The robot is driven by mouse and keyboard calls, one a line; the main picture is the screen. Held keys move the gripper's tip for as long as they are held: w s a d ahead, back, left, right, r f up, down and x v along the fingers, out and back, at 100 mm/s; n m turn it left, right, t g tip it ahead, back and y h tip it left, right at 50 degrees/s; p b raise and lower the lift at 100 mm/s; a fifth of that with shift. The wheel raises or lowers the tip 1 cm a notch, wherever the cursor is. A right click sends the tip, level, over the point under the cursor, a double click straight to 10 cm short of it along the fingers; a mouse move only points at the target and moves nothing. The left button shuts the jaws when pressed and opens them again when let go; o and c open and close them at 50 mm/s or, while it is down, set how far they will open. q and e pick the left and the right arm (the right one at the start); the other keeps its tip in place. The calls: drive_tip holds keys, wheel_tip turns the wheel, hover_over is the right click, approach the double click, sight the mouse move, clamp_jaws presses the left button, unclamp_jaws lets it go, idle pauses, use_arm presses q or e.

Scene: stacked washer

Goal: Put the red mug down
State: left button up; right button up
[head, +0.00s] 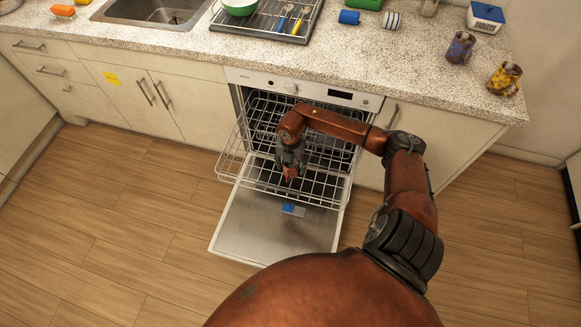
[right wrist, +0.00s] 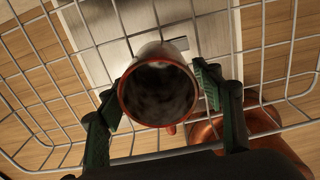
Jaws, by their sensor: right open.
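The red mug (right wrist: 158,122) shows in the right wrist view with its red rim and dark, mottled inside facing the camera. A small red part of it (head: 290,174) shows below my gripper in the head view. It is at the upper wire rack (right wrist: 84,58) of the open dishwasher. My right gripper (right wrist: 157,86) is open, with one finger on each side of the mug; I cannot tell whether either finger touches it. In the head view, my right gripper (head: 290,166) points down over the rack and hides most of the mug. My left gripper is out of view.
The dishwasher door (head: 270,232) lies open below the pulled-out rack, with a blue item (head: 292,210) on it. The speckled counter (head: 440,88) above holds two patterned mugs (head: 460,48) (head: 505,79) at right and a dish tray (head: 268,22). The wooden floor at left is clear.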

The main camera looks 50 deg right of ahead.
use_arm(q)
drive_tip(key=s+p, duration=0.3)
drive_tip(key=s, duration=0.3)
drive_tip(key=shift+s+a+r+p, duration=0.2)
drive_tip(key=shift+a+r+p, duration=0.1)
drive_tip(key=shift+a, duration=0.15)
use_arm(e)
wheel_tip(320, 180, up, 12)
